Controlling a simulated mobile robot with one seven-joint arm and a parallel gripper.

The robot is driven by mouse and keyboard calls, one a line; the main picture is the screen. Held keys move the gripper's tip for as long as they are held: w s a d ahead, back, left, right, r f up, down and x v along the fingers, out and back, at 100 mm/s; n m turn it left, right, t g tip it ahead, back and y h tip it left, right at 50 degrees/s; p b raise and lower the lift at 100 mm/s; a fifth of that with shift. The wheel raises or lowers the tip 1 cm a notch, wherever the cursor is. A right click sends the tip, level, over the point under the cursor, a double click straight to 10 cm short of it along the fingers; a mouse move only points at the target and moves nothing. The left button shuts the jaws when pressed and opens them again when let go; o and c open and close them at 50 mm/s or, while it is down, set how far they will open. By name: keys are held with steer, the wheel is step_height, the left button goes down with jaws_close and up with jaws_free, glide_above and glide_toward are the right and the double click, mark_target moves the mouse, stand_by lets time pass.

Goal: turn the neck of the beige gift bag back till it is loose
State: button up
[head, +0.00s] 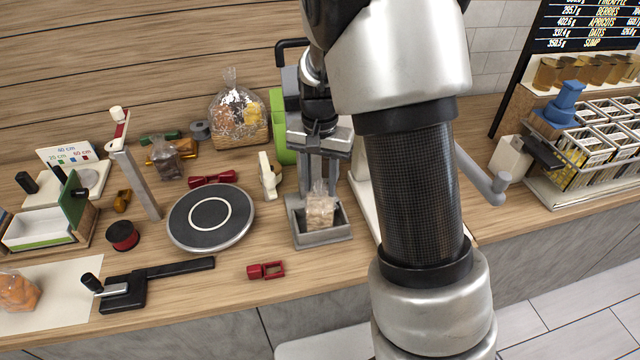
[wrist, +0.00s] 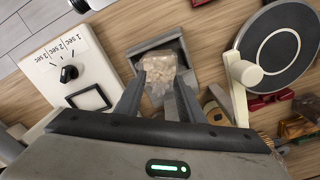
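The beige gift bag (head: 320,212) is a small clear bag with pale beige contents. It stands in a grey open tray (head: 322,238) on the counter, and its clear neck points up towards my gripper. In the wrist view the bag (wrist: 160,78) shows between and beyond my two fingers. My gripper (head: 319,186) points down over the tray, its fingers apart on either side of the neck. It also shows in the wrist view (wrist: 160,84). I see no finger pressed on the neck. Whether the neck is twisted is too small to tell.
A black turntable (head: 211,217) and a cream upright piece (head: 268,176) stand left of the tray. A red buckle-like piece (head: 266,270) lies in front. A white dial panel (wrist: 70,72) is beside the tray. A wrapped basket (head: 238,118) stands behind.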

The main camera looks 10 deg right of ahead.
mark_target(320, 185)
steer(key=shift+r+p, duration=1.8)
steer(key=shift+r, duration=1.7)
steer(key=shift+r, duration=0.1)
